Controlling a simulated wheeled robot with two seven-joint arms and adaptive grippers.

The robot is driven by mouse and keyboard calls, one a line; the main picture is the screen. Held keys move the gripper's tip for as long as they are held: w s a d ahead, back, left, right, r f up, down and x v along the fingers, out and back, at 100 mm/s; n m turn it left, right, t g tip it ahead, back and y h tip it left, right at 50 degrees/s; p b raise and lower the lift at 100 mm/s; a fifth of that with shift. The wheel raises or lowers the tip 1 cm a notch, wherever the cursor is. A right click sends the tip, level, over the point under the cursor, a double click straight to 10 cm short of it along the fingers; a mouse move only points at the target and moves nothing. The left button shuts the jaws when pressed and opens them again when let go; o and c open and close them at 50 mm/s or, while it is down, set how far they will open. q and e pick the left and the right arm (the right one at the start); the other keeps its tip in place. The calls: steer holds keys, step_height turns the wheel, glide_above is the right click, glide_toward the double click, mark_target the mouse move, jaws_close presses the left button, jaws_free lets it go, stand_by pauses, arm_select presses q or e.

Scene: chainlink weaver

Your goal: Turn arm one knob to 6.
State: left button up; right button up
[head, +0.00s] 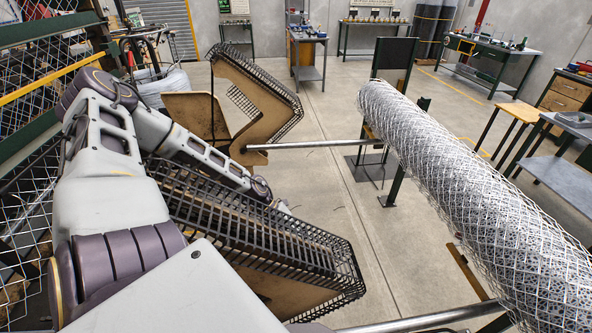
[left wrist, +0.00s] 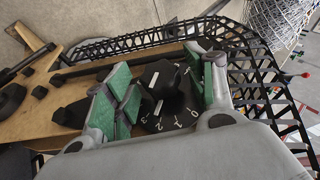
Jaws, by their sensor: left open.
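In the left wrist view a black knob (left wrist: 176,90) stands on a black dial plate (left wrist: 158,122) with white numerals. The numerals 0, 1, 2 and 3 show along its lower edge; others are partly hidden. White marks show on the dial's left part, but I cannot tell which numeral the knob points to. My left gripper (left wrist: 168,86) is open, its green-padded fingers on either side of the knob; contact is unclear. In the head view my left arm reaches over the near mesh-guarded machine arm (head: 265,235), and the knob is hidden. My right gripper is not in view.
A black mesh guard (left wrist: 262,85) rises close to the right of my left gripper. Black fittings (left wrist: 40,91) sit on the wooden panel at left. A second guarded arm (head: 250,95) stands farther back.

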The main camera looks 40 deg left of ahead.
arm_select(q)
steer(key=shift+s+a+r, duration=0.1)
steer(key=shift+a+r, duration=0.05)
steer(key=shift+r, duration=0.05)
steer(key=v, duration=1.1)
steer(key=shift+a, duration=0.2)
stand_by(1.2)
steer(key=shift+s, duration=0.15)
steer(key=s+a+f+g, duration=0.1)
steer(key=s+f, duration=0.2)
steer(key=s, duration=0.1)
steer(key=w+d+r+n+g+y, duration=0.1)
steer(key=w+d+r+g+y, duration=0.3)
steer(key=w+r, duration=0.3)
steer(key=w+d, duration=0.1)
steer(key=w, duration=0.2)
steer(key=shift+b, duration=0.35)
stand_by(0.7)
